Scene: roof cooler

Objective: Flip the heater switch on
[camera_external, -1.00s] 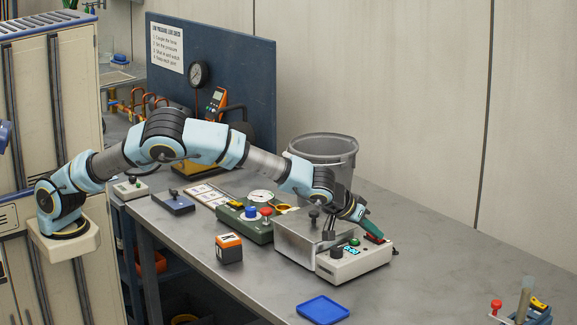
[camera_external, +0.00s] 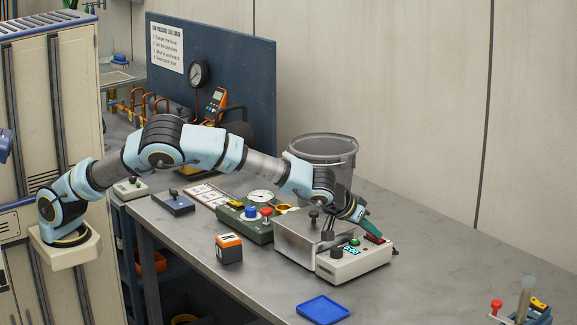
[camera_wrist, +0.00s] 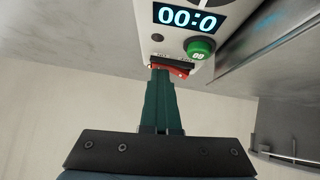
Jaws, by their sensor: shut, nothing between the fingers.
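The heater's pale control box (camera_external: 345,264) stands on the bench, joined to a grey metal tank (camera_external: 300,236). It has a lit display (camera_external: 351,249), a green knob (camera_external: 355,241) and a red rocker switch (camera_wrist: 184,70) in a dark frame.
A grey bucket (camera_external: 330,150) stands behind the tank. A green box with blue and red knobs (camera_external: 248,222), an orange-black block (camera_external: 229,248) and a blue tray (camera_external: 322,310) are on the bench. The bench's right side (camera_external: 440,265) is mostly clear.

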